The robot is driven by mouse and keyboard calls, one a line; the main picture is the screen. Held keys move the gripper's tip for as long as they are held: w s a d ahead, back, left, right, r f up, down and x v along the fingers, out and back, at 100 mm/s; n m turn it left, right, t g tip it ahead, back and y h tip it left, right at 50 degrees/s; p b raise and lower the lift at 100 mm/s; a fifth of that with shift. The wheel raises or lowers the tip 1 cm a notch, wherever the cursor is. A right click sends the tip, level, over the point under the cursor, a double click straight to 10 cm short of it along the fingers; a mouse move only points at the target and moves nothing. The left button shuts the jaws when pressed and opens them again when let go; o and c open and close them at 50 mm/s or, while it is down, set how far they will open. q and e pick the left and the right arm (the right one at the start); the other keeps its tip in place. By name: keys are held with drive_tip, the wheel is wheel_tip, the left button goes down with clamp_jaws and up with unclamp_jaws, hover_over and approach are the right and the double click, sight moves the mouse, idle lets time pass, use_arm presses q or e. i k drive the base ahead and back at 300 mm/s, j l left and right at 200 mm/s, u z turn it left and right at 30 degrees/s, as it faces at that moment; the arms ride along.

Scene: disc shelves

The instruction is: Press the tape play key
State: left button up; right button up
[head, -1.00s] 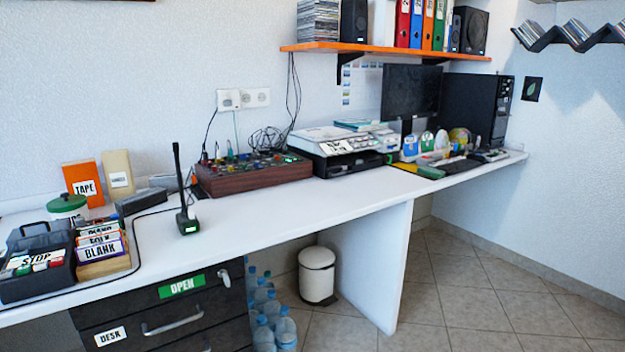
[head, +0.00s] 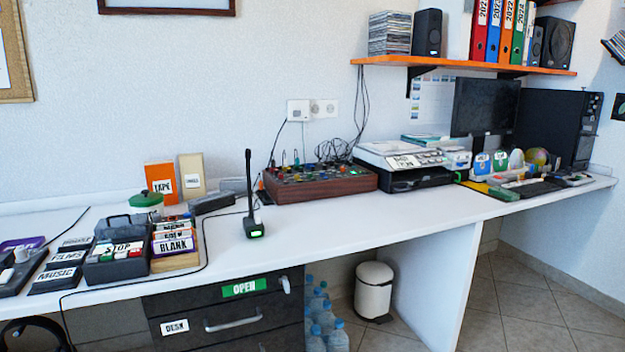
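A dark tape recorder (head: 108,269) with a handle stands at the left of the white desk. A row of small coloured keys runs along its front, with a STOP label (head: 117,249) above them. I cannot tell which key is play at this size. An orange box labelled TAPE (head: 162,184) stands upright against the wall behind it. Neither of my grippers is in view.
A box of cards labelled BLANK (head: 176,264) stands right beside the recorder. Black cases marked FILMS and MUSIC (head: 53,277) lie to its left. A desk microphone (head: 253,229) stands further right, with clear white desk (head: 330,222) beyond it. A cable crosses the desk front.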

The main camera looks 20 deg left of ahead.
sight(107, 256)
drive_tip(key=i+j+u, duration=0.1)
drive_tip(key=i+u, duration=0.3)
drive_tip(key=i+l+u, duration=0.1)
drive_tip(key=i+u, duration=0.5)
drive_tip(key=u, duration=1.15)
